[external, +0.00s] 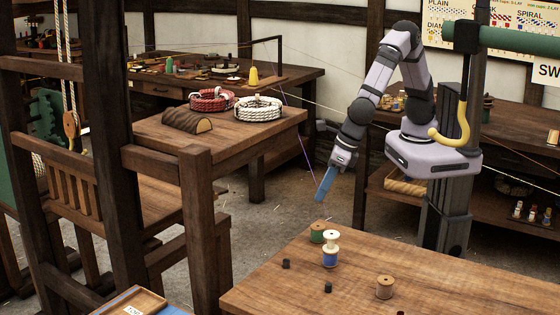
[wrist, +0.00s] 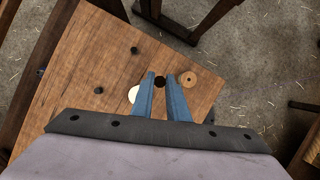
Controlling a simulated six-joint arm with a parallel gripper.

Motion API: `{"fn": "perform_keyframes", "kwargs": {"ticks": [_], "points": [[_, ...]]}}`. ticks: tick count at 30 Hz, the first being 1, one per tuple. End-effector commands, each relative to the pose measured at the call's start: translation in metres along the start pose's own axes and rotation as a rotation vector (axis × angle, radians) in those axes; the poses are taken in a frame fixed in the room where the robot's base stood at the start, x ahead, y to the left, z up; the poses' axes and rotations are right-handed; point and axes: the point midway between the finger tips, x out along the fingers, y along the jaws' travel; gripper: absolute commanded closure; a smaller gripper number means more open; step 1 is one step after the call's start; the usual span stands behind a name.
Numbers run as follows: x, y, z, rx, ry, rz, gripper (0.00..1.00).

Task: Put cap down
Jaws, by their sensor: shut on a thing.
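My gripper (external: 319,198) hangs with its blue fingers pointing down, above and behind the far end of the front table in the external view. In the wrist view my gripper (wrist: 160,76) is shut on a small dark cap (wrist: 159,82) between its fingertips. The held cap is too small to make out in the external view. Two other small dark caps lie apart on the table: one cap (external: 285,264) at left and another cap (external: 328,287) nearer the camera. Both show in the wrist view, one (wrist: 134,50) high and one (wrist: 98,90) at left.
A green spool (external: 317,233) and a white-and-blue spool (external: 330,257) stand close together near the far table edge. A wooden spool (external: 385,288) stands to the right. A wooden-rimmed tray (external: 153,293) is at front left. The front table (external: 450,280) is otherwise mostly bare.

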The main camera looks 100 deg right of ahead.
Motion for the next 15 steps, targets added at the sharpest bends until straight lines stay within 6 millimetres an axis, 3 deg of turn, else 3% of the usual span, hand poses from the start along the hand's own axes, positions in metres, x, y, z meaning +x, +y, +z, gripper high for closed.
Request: {"fn": "perform_keyframes", "kwargs": {"ticks": [1, 6, 15], "points": [[-0.010, 0.009, 0.021, 0.000, -0.003, 0.007, 1.00], [-0.038, 0.027, 0.077, -0.029, -0.002, 0.016, 1.00], [-0.087, 0.040, 0.161, -0.061, -0.001, 0.027, 1.00]]}}
